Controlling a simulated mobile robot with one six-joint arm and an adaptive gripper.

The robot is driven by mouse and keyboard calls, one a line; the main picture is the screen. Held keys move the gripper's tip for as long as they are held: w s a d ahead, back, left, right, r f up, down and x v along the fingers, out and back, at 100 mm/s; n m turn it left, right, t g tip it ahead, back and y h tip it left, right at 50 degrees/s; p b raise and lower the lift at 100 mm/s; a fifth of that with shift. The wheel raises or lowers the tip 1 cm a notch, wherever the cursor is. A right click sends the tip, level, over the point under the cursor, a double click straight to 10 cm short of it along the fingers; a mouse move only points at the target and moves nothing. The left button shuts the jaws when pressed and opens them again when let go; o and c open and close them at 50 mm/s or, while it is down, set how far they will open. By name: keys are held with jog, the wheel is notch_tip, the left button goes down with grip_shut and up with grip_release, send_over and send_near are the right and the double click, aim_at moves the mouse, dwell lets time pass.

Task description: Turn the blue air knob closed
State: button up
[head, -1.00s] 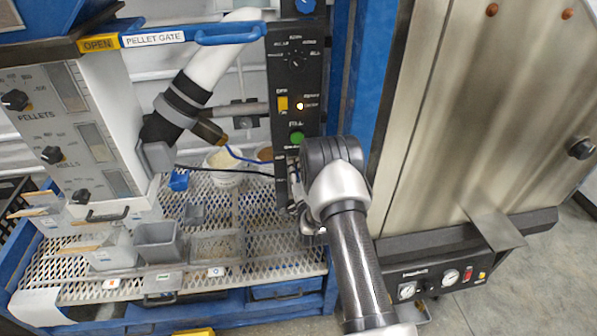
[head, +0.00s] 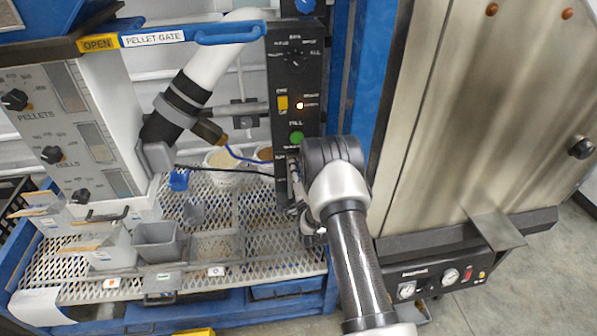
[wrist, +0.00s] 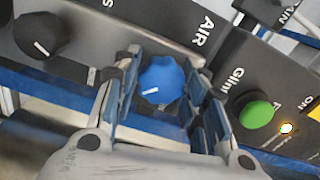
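The blue air knob (wrist: 164,78) sits on the dark panel in the wrist view, beside the printed word AIR. Its white pointer line points to the left of the picture, slightly down. My gripper (wrist: 163,72) has one finger on each side of the knob, with the fingers spread. A narrow gap seems to show on each side; contact is hard to judge. In the head view my gripper (head: 299,205) is mostly behind my wrist, low on the control panel (head: 284,80), and the air knob is hidden there.
A green button (wrist: 257,114) and a lit lamp (wrist: 287,128) are right of the gripper in the wrist view, and a black knob (wrist: 41,36) is left. In the head view a steel cabinet (head: 480,110) stands right and a mesh shelf (head: 255,215) with bins lies left.

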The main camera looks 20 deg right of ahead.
jog(key=o, duration=0.4)
jog(key=shift+c, duration=0.2)
jog(key=shift+s, duration=0.15)
jog(key=v, duration=1.1)
jog(key=shift+s, duration=0.35)
jog(key=shift+a, duration=0.15)
